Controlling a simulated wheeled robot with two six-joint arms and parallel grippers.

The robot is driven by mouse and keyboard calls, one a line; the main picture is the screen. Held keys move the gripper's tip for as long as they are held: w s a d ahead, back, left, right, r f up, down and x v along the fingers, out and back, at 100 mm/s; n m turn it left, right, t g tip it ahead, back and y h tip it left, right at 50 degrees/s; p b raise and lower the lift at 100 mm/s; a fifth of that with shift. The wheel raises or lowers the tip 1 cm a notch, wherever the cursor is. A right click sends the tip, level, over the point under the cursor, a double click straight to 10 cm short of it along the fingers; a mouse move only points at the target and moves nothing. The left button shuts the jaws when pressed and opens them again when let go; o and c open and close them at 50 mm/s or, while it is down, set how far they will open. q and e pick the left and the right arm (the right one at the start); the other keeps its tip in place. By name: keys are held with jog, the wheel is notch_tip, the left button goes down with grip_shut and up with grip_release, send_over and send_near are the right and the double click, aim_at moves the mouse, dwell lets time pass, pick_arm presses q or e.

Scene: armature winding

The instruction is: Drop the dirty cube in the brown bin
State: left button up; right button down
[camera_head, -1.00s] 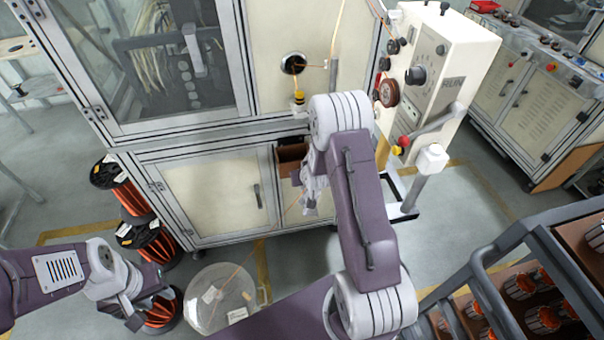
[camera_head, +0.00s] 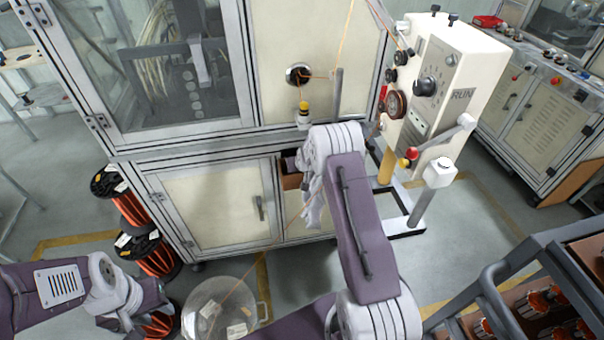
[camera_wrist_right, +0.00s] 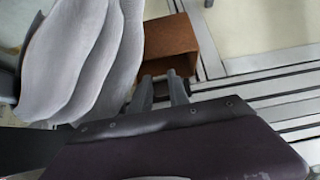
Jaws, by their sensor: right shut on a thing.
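The brown bin (camera_head: 291,180) sits at the front of the machine cabinet, mostly behind my right arm. Its open brown box shape also shows in the right wrist view (camera_wrist_right: 168,48).
Orange wire spools (camera_head: 150,252) stand on the floor at the left, and a clear round drum (camera_head: 222,308) stands beside them. A white control box (camera_head: 440,85) on a post is right of my right arm. A dark rack (camera_head: 530,275) with copper-wound parts is at lower right.

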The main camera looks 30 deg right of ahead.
jog(key=shift+w+d, duration=0.15)
jog(key=shift+w, duration=0.45)
jog(key=c, duration=1.2)
grip_release()
jog(key=shift+o, duration=0.2)
jog(key=shift+r, duration=0.1)
jog(key=b+v, duration=0.1)
jog(key=v, duration=0.8)
jog(key=shift+b, duration=0.3)
